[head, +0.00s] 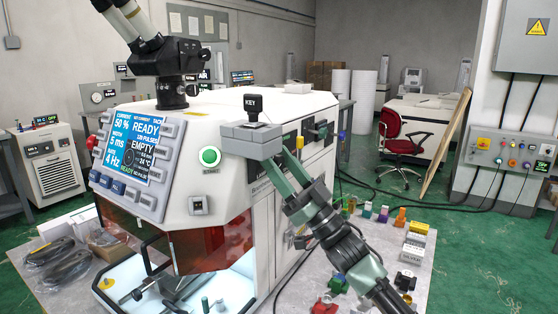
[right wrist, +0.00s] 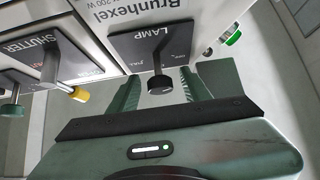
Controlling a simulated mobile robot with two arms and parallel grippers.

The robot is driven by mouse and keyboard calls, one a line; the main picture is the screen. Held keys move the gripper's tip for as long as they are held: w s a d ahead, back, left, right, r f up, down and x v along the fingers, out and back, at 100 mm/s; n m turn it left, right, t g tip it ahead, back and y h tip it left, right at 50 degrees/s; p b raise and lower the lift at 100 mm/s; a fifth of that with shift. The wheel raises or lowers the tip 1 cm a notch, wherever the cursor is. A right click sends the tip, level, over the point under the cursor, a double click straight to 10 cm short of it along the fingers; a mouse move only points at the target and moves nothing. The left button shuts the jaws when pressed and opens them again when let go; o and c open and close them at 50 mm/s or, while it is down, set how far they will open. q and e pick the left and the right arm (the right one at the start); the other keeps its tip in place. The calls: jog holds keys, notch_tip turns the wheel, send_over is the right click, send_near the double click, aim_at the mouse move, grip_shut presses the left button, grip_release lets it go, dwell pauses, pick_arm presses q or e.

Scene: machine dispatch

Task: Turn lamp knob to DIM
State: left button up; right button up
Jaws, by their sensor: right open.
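The black LAMP plate (right wrist: 150,45) is on the machine's side face in the right wrist view. Its round dark knob (right wrist: 160,84) stands out from the plate. My right gripper (right wrist: 162,90) is open, with its green ribbed fingers on either side of the knob; I cannot tell whether they touch it. In the head view my right arm reaches from the lower right to the machine's side (head: 275,170), and I cannot pick out the lamp knob there. My left gripper is out of view.
A SHUTTER plate (right wrist: 38,50) with a yellow-tipped control (right wrist: 80,95) is close on the left in the right wrist view. Several small colored parts stand on the grey table (head: 405,250) beside the machine.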

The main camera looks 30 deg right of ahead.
grip_shut()
jog(key=shift+y, duration=0.3)
jog(key=shift+f+n+g, duration=0.1)
jog(key=shift+n+g, duration=0.2)
jog(key=shift+n, duration=0.2)
jog(key=n+g+y+b, duration=0.1)
jog(key=n+g+y, duration=0.1)
jog(key=n+y, duration=0.1)
jog(key=shift+n+b, duration=0.3)
jog(key=shift+n, duration=0.1)
jog(key=n+g+y, duration=0.1)
jog(key=n+g, duration=0.1)
jog(key=n+g+y+b, duration=0.1)
jog(key=n+g+y, duration=0.1)
jog(key=n, duration=0.1)
jog(key=shift+w+n+g+y, duration=0.1)
jog(key=shift+n+g+y, duration=0.2)
jog(key=n+g, duration=0.2)
jog(key=n, duration=0.1)
jog(key=n+g+y, duration=0.1)
jog(key=n+g, duration=0.2)
jog(key=shift+d+r, duration=0.1)
jog(key=shift+r, duration=0.1)
jog(key=shift+n+g+p, duration=0.75)
jog(key=shift+n+g, duration=1.25)
jog(key=shift+n, duration=0.4)
jog(key=shift+f+n+h, duration=0.15)
jog(key=shift+n+h, duration=0.15)
